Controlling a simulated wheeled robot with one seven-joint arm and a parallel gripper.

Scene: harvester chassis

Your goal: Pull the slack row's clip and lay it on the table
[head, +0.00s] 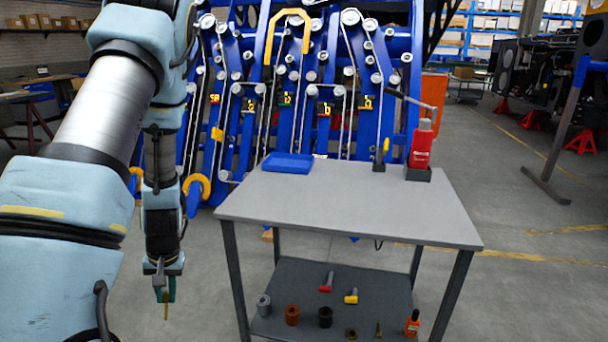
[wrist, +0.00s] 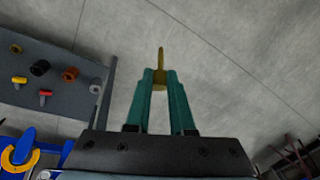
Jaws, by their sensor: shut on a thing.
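My gripper (head: 165,285) hangs pointing down over the floor, left of the grey table (head: 345,205) and below the level of its top. Its teal fingers (wrist: 160,88) are shut on a thin, brass-yellow clip (wrist: 160,62). The clip sticks out past the fingertips. In the head view the clip (head: 166,309) points down and is clear of the table and the floor. The harvester's blue rows (head: 285,100) stand behind the table, with small yellow displays too small to read surely. I cannot tell which row is slack.
The top's middle and front are bare. The lower shelf (head: 340,285) carries several small parts. A yellow hook (head: 196,186) juts from the harvester.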

